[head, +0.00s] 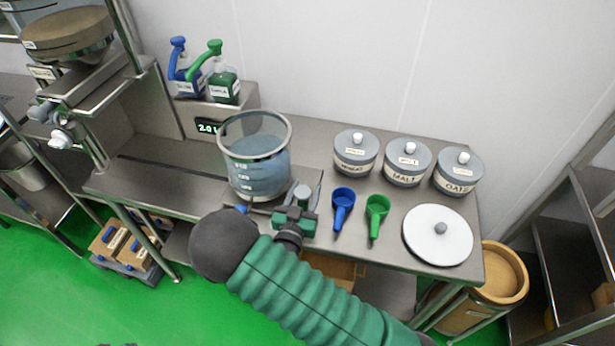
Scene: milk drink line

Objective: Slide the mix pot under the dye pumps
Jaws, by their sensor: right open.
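The mix pot (257,178) is a clear, graduated vessel with a metal rim, standing upright toward the front of the steel bench. It holds pale blue-grey content. The dye pumps, a blue one (187,76) and a green one (223,86), stand on a raised steel stand behind and to the left of the pot. My right gripper (300,204) is open, close by the pot's lower right side. I cannot tell whether it touches the pot, and my arm covers the bench edge in front. My left gripper is not in view.
A display (207,127) faces the bench from the stand. Blue (342,205) and green (376,210) scoops, a white lid (438,235) and lidded canisters labelled MALT (407,164) and OATS (458,173) are to the right. The bench left of the pot is clear.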

